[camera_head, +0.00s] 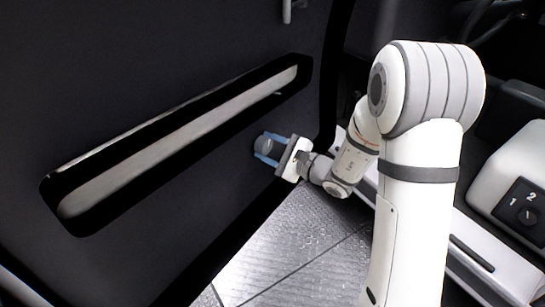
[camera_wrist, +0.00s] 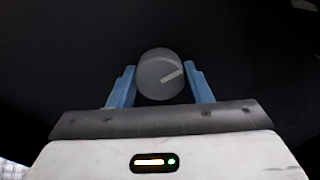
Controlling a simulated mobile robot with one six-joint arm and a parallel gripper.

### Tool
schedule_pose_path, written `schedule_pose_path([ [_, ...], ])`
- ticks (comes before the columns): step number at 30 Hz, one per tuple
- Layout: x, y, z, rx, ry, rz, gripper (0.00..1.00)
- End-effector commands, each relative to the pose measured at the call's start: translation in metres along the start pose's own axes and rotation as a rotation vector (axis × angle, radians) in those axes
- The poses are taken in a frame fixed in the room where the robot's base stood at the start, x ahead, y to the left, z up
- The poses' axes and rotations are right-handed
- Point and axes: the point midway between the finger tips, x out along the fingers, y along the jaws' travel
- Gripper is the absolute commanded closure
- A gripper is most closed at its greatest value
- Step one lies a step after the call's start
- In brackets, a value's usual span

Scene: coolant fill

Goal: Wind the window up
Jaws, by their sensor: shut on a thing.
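A round dark grey knob (camera_wrist: 160,75) stands out from the black door panel (camera_head: 200,60). A lighter line on its face points right and slightly up in the wrist view. My gripper (camera_wrist: 160,80) has its two blue fingers on either side of the knob and is shut on it. In the head view, my gripper (camera_head: 267,148) reaches the panel from the right, and the knob (camera_head: 265,145) shows between the fingers. No window glass can be made out in either view.
A long slanted recess (camera_head: 180,145) with a pale inside lies left of my gripper on the door panel. A handle (camera_head: 287,10) is at the top. A box with a dial marked 1 and 2 (camera_head: 526,212) stands at the right. The metal tread floor (camera_head: 300,250) below is clear.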

Motion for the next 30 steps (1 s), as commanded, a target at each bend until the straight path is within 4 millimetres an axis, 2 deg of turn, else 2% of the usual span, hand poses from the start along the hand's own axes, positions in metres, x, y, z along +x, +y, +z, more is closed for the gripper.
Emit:
schedule_pose_path([
  [1, -0.0006, 0.0015, -0.0062, -0.04, 0.007, -0.006, 0.78],
  [15, -0.0006, -0.0023, -0.0032, -0.313, 0.009, -0.005, 0.78],
  [30, -0.0006, -0.0041, -0.002, -0.362, 0.009, -0.007, 0.78],
])
